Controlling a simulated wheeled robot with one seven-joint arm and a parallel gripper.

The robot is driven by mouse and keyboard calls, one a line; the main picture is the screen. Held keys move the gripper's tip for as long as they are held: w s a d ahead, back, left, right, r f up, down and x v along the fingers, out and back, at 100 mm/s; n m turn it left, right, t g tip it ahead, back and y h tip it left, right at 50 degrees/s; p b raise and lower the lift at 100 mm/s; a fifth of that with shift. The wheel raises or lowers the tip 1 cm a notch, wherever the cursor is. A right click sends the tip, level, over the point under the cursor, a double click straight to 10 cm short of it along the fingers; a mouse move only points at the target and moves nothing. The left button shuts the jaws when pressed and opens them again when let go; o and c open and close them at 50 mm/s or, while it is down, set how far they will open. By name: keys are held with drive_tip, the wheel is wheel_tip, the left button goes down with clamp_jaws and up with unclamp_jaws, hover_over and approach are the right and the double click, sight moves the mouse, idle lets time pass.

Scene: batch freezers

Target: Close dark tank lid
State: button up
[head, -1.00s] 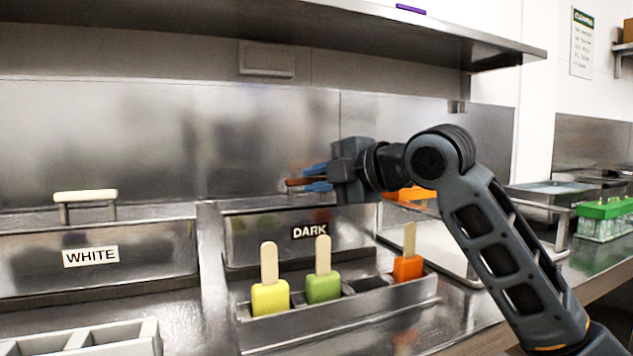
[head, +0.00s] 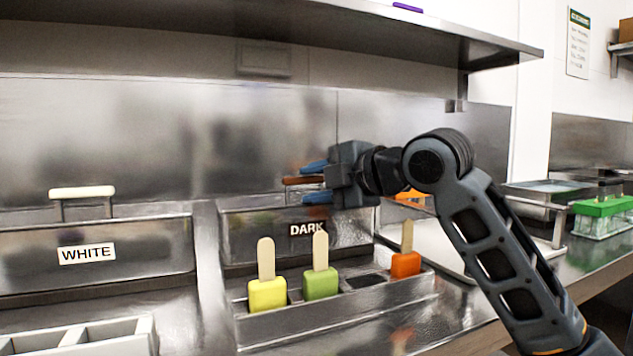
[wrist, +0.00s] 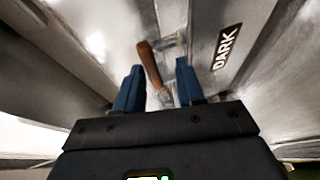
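The dark tank's metal panel (head: 240,240) carries a DARK label (head: 307,229), which also shows in the wrist view (wrist: 226,47). A brown handle (head: 302,180) sits just above the panel's top edge. My gripper (head: 316,182) comes in from the right, its blue fingers spread above and below the handle. In the wrist view the brown handle (wrist: 149,65) lies between the open fingertips (wrist: 158,76), with a gap on either side. I cannot tell the lid's exact tilt, as my gripper hides part of the panel's top right.
A holder (head: 340,322) with yellow, green and orange popsicles stands in front of the dark tank. The WHITE panel (head: 130,238) with its pale handle (head: 82,192) is at left. An overhead shelf (head: 300,30) hangs above. A pale tray (head: 440,240) lies behind my arm.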

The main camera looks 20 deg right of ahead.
drive_tip(key=v, duration=0.7)
drive_tip(key=shift+s+d+p, duration=0.15)
drive_tip(key=shift+s+p, duration=0.2)
drive_tip(key=shift+s, duration=0.05)
